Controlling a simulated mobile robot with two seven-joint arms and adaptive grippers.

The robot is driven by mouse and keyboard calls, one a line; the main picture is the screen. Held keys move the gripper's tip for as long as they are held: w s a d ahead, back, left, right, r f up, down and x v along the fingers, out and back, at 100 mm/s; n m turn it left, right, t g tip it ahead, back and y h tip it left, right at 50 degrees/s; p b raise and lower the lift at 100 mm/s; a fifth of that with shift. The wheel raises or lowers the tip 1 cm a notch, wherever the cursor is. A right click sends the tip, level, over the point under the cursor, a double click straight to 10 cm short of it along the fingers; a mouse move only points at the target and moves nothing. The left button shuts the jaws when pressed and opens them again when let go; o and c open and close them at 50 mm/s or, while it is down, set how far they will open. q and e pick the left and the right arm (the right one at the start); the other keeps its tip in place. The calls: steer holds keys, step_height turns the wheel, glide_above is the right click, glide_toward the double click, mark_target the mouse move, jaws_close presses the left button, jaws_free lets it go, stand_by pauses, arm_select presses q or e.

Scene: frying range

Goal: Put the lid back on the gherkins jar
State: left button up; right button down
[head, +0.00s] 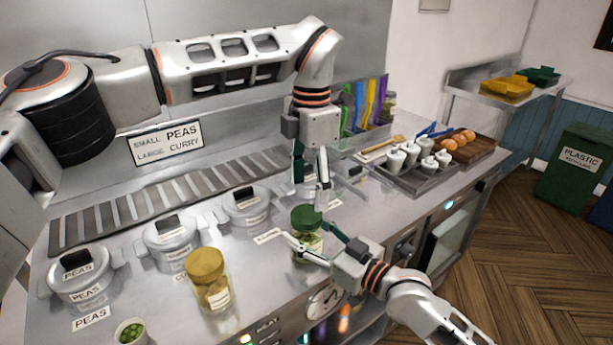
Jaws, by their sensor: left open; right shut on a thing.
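A glass jar (307,248) with greenish contents stands on the steel counter near its front edge; its label is too small to read. A green lid (306,217) sits at its mouth; I cannot tell whether it is seated or screwed down. My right gripper (306,235) reaches in from the lower right and is shut on this jar, fingers around its upper body. My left gripper (311,195) points down just above the green lid, open and empty, apparently apart from it.
A yellow-lidded jar (208,280) stands to the left, with a small bowl of peas (130,331) further left. Lidded pots (170,238) line the counter behind.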

mark_target(306, 213)
arm_select(q)
steer(key=n, duration=0.4)
steer(key=shift+r, duration=0.1)
steer(key=n, duration=0.3)
steer(key=shift+r+n, duration=0.15)
steer(key=shift+n, duration=0.15)
steer(key=n, duration=0.5)
steer(key=shift+a+r+n, duration=0.1)
steer(key=shift+r+n, duration=0.05)
steer(key=shift+n, duration=0.15)
steer(key=n, duration=0.5)
steer(key=shift+w+a+r+n, duration=0.1)
steer(key=shift+w+r+n, duration=0.1)
steer(key=shift+n, duration=0.1)
steer(key=n, duration=0.5)
steer(key=shift+a+r+n, duration=0.1)
steer(key=shift+r+n, duration=0.1)
steer(key=shift+n, duration=0.1)
steer(key=shift+f, duration=0.1)
steer(key=shift+f, duration=3.95)
